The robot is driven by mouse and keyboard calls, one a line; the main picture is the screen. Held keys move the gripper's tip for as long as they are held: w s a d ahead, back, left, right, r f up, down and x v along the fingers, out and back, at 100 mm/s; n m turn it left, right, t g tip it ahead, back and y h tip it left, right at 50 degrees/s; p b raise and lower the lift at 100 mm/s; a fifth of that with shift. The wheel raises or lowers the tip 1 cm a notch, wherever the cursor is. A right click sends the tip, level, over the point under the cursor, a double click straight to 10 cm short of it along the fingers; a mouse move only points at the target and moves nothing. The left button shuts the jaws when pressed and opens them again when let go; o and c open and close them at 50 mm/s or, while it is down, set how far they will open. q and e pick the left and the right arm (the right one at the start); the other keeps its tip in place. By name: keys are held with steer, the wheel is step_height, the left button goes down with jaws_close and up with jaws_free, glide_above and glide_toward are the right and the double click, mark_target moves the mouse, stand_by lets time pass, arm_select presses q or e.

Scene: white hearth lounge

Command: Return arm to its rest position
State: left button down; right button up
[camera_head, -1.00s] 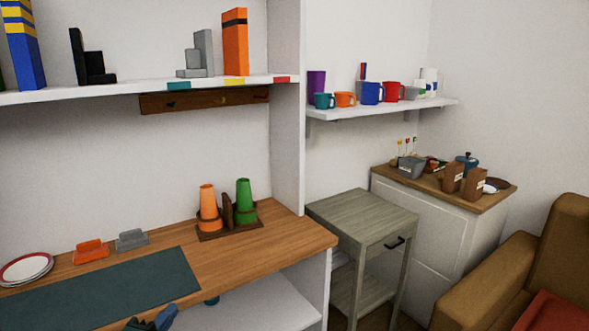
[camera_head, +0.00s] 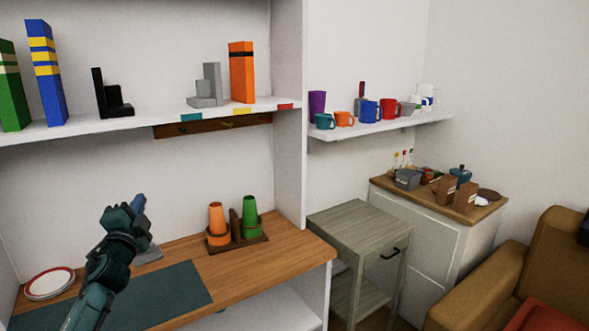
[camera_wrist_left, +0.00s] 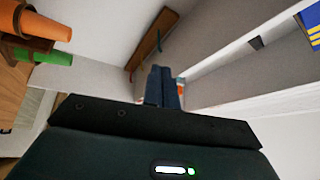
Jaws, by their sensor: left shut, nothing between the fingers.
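My left gripper (camera_head: 138,203) is raised above the wooden desk, in front of the wall under the upper shelf. Its blue fingers are together with nothing between them, and they also show in the left wrist view (camera_wrist_left: 162,87). My left arm comes up from the bottom left, over the dark green mat (camera_head: 170,292). The gripper is left of the orange cup (camera_head: 216,222) and green cup (camera_head: 250,216) and apart from them. My right gripper is in neither view.
The upper shelf (camera_head: 150,122) holds books and black and grey bookends. Plates (camera_head: 50,281) lie at the desk's left; a grey holder (camera_head: 150,254) is partly behind my arm. A grey side table (camera_head: 360,228), white cabinet (camera_head: 425,235) and brown armchair (camera_head: 540,255) stand right. Mugs line a wall shelf (camera_head: 380,128).

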arm_select(q)
steer(key=s+d+f+n+g+h, duration=0.25)
steer(key=s+d+f+n, duration=0.25)
steer(key=f, duration=0.6)
steer(key=s+d+f+n+g+h, duration=0.1)
steer(key=s+d+f+n+g, duration=0.35)
steer(key=f, duration=0.75)
steer(key=s+d+f+g, duration=0.1)
steer(key=s+d+f, duration=0.2)
steer(key=s, duration=0.7)
steer(key=s+d+f+g+h, duration=0.1)
steer(key=s+d+f, duration=0.2)
steer(key=s, duration=0.7)
steer(key=s+d+f+g+h, duration=0.1)
steer(key=s+d+f, duration=0.3)
steer(key=s, duration=0.6)
steer(key=shift+d+n, duration=0.45)
steer(key=shift+d, duration=0.6)
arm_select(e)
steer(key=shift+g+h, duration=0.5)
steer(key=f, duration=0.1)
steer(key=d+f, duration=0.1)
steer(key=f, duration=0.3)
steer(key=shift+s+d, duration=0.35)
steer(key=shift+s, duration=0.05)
arm_select(q)
steer(key=shift+f+h, duration=0.1)
steer(key=shift+h, duration=0.15)
